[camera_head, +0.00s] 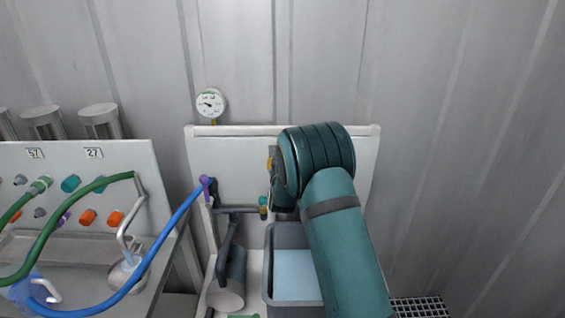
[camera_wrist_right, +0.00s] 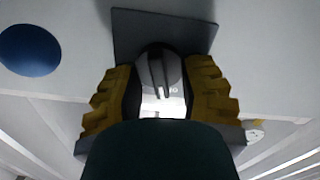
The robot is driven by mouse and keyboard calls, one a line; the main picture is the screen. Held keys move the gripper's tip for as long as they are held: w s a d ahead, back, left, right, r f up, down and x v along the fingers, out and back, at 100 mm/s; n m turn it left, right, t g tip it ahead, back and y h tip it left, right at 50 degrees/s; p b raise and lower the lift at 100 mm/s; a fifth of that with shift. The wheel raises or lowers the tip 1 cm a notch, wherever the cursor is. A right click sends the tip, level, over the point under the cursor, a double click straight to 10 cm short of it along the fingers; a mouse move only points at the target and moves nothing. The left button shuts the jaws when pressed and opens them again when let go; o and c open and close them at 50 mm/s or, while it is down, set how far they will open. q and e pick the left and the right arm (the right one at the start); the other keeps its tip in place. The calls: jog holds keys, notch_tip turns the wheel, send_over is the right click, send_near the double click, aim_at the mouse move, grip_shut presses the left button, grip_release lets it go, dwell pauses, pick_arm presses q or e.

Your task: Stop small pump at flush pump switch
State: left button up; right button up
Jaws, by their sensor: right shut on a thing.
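The flush pump switch shows in the right wrist view as a grey rotary knob (camera_wrist_right: 158,70) on a dark square plate (camera_wrist_right: 190,32). My right gripper (camera_wrist_right: 160,88) has its yellow-and-black fingers on both sides of the knob and is shut on it. In the head view my right gripper (camera_head: 272,162) is at the white panel (camera_head: 240,150), mostly behind my teal arm, which hides the switch. The small pump cannot be told for certain; a grey cylinder (camera_head: 230,285) lies below the panel. My left gripper is out of view.
A round gauge (camera_head: 210,103) stands above the panel. A grey bin (camera_head: 283,238) stands below my right arm. A blue hose (camera_head: 150,255) and a green hose (camera_head: 60,215) run at the left. A blue disc (camera_wrist_right: 28,50) is near the switch plate.

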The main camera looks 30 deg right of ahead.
jog(key=shift+w+r+n, duration=0.1)
jog(key=shift+r+n, duration=0.2)
jog(key=shift+n, duration=0.8)
jog(key=o, duration=1.3)
jog(key=shift+f, duration=0.15)
jog(key=shift+c, duration=0.2)
jog(key=shift+f, duration=0.1)
jog(key=shift+a, duration=0.1)
jog(key=v, duration=1.2)
